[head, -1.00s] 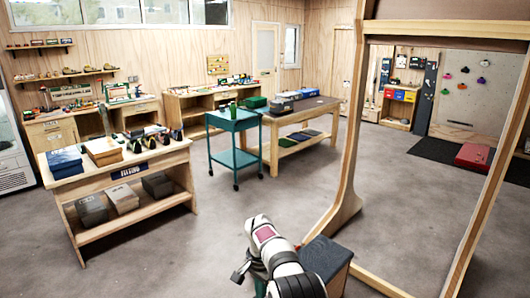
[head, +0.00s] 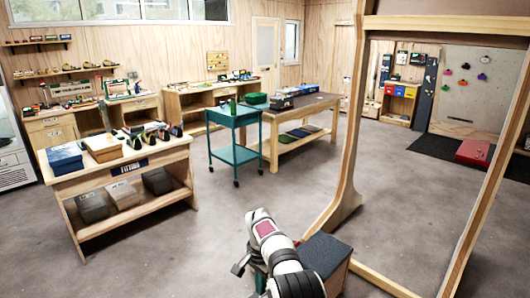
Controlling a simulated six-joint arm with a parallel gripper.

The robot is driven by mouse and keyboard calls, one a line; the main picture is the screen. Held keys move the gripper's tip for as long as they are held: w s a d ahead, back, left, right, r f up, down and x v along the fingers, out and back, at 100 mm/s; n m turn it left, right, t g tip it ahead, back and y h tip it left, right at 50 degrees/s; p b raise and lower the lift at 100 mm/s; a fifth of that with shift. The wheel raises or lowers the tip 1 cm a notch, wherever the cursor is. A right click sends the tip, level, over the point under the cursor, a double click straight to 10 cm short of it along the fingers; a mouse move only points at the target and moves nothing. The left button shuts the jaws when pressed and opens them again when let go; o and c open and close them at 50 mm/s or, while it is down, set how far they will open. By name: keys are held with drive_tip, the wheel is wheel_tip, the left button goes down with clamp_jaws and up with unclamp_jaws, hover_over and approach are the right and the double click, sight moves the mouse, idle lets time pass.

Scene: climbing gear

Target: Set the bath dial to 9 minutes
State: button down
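I cannot make out a bath or its dial in the head view; any such thing is too small or hidden. My white and dark arm rises from the bottom edge. A small dark part at its left side, probably my gripper (head: 240,266), hangs over the floor in front of the benches. Its fingers are too small and dark to read, and no object shows in it.
A wooden bench with a "FITTING" sign (head: 130,167) stands at left, with boxes and shoes on top. A teal trolley (head: 235,155) stands beside a long workbench (head: 322,99). A tall wooden frame (head: 345,185) rises at right. Grey floor (head: 190,255) between is clear.

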drive_tip(key=shift+s+a, duration=0.2)
drive_tip(key=shift+a, duration=0.1)
drive_tip(key=s+d+r, duration=0.2)
drive_tip(key=s+r, duration=0.1)
drive_tip(key=r, duration=0.4)
drive_tip(key=s+d+r, duration=0.1)
drive_tip(key=s+r, duration=0.2)
drive_tip(key=r, duration=0.4)
drive_tip(key=s+d+r+n+y, duration=0.1)
drive_tip(key=s+d+r, duration=0.15)
drive_tip(key=s, duration=0.45)
drive_tip(key=s+d+r+n, duration=0.1)
drive_tip(key=s+r, duration=0.3)
drive_tip(key=s, duration=0.2)
drive_tip(key=s+d+f, duration=0.1)
drive_tip(key=s+f, duration=0.1)
drive_tip(key=s, duration=0.9)
drive_tip(key=s+d+f+n, duration=0.1)
drive_tip(key=s+f, duration=0.1)
drive_tip(key=s, duration=0.9)
drive_tip(key=shift+y, duration=0.4)
